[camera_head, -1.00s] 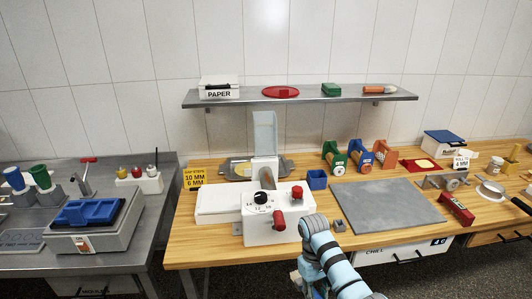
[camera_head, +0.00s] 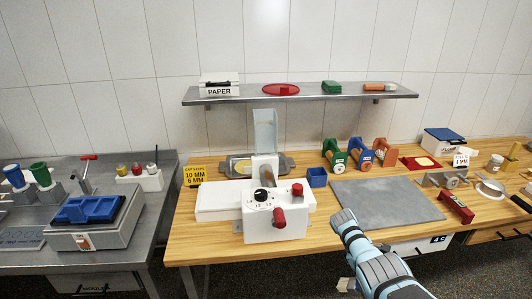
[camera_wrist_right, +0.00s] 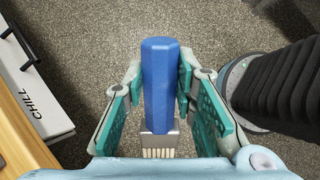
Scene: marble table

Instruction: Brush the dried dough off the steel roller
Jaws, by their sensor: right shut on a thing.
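My right gripper (camera_wrist_right: 160,100) is shut on a blue-handled brush (camera_wrist_right: 160,75), whose pale bristles show near the palm in the right wrist view. It holds the brush over the dark floor, in front of the table edge. In the head view my right arm hides most of the gripper and the brush. The white dough machine (camera_head: 280,222) stands left of the middle of the wooden table, with a black dial and red knobs. A small part of what looks like its roller (camera_head: 267,183) shows behind the housing; dried dough cannot be made out. My left gripper is not in view.
Green, blue and orange stands (camera_head: 360,153) are behind the slab. A "CHILL" drawer (camera_wrist_right: 30,95) is beside the gripper. A shelf (camera_head: 300,97) hangs above.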

